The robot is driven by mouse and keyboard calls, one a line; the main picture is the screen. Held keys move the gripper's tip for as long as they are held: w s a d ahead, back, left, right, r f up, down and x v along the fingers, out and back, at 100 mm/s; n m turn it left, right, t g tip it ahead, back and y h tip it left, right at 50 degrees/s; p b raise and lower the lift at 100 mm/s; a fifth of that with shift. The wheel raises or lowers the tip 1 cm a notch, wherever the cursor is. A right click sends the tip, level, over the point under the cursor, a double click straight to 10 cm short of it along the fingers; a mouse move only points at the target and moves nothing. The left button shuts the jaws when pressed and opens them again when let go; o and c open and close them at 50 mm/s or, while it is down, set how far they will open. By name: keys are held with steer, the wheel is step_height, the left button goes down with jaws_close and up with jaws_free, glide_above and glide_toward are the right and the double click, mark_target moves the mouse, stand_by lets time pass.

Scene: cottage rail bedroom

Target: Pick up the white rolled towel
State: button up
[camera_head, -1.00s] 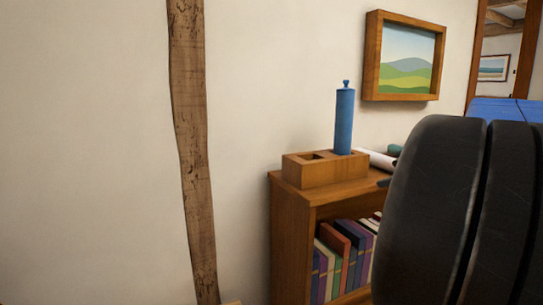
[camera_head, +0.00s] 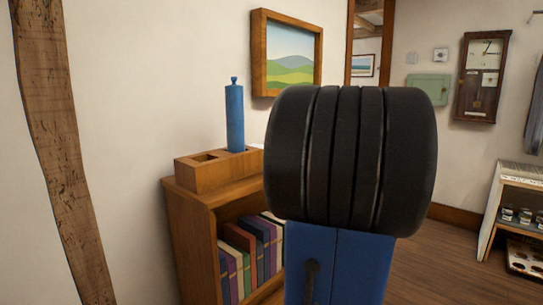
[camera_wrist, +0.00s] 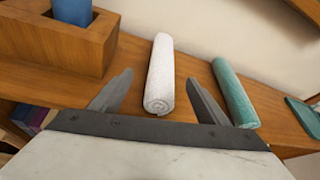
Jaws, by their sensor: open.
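The white rolled towel (camera_wrist: 160,75) lies on the wooden bookshelf top in the wrist view, its rolled end facing me. My gripper (camera_wrist: 158,92) is open, with one finger to the left of the towel's near end and the other to the right. The towel's near end appears between the two fingers, and I cannot tell how far above the shelf they are. In the head view my own arm hides nearly all of the towel; a small white patch shows beside the arm. My gripper is hidden there.
A wooden block holder (camera_head: 205,172) with a blue cylinder (camera_head: 235,118) stands left of the towel. A teal rolled towel (camera_wrist: 234,92) lies to the right. Books (camera_head: 248,250) fill the bookshelf (camera_head: 188,215) below. A framed picture (camera_head: 287,55) hangs on the wall above.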

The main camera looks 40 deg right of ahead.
steer(key=shift+x, duration=4.6)
steer(key=c, duration=1.2)
